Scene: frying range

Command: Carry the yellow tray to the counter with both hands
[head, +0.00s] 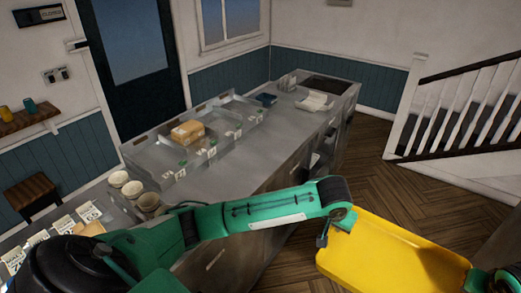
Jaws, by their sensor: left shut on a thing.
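The yellow tray (395,258) is at the lower right of the head view, held up over the wooden floor beside the counter. Its lower edge is cut off by the frame. My left gripper (322,241) is shut on the tray's left end. The green left arm reaches across the front of the view to it. A green and dark part of my right arm shows at the tray's right end, in the bottom right corner. The right jaws cannot be made out. The grey metal counter (245,165) runs from the lower left to the back, left of the tray.
A cardboard-coloured box (187,132) sits in a divided section of the counter. Several bowls (133,189) stand at its near left. A white paper-like item (314,102) lies at the far end. A staircase (460,115) is at the right. Open floor (385,165) lies between.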

